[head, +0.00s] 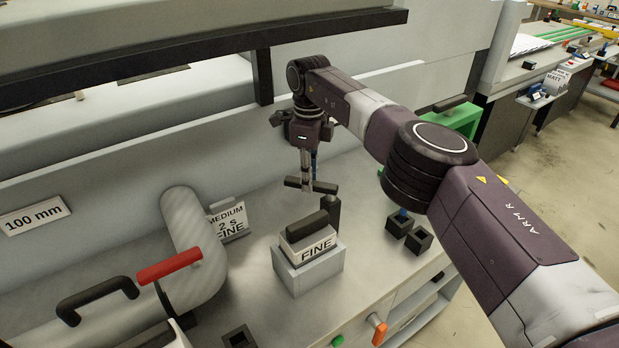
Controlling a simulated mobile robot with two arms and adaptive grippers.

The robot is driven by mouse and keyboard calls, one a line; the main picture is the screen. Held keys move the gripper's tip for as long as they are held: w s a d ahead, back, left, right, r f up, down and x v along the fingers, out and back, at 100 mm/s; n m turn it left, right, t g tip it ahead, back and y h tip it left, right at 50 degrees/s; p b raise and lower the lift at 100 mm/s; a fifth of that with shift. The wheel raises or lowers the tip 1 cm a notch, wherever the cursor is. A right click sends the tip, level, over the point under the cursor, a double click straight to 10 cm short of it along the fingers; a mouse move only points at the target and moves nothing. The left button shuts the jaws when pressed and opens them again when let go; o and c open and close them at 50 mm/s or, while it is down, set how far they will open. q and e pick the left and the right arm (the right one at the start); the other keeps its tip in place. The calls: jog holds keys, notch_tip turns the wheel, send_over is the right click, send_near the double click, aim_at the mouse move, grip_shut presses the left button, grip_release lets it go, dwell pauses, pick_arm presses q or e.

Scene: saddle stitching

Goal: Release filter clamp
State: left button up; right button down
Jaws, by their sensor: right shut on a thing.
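My right gripper (306,180) points down above the bench behind the FINE block. It is shut on a dark bar (327,188), whose shape is partly hidden by the fingers. A dark upright post (333,213) stands just below and right of it; I cannot tell whether they touch. The block labelled FINE (317,248), with a black handle (307,226) on top, sits in a light grey box-shaped holder (312,273). A red lever (170,267) lies beside the grey curved pipe (192,235) at the left. Nothing is labelled as the filter clamp. My left gripper is out of view.
A sign reading MEDIUM 2 s FINE (228,220) stands behind the pipe. A black handle (97,296) is at the lower left. Small black sockets (418,240) sit right of the block. Green (337,341) and orange (379,331) knobs are at the front edge.

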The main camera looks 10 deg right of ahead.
jog(key=shift+w+r, duration=0.1)
jog(key=c, duration=1.8)
grip_release()
jog(key=shift+o, duration=0.2)
jog(key=shift+r, duration=3.7)
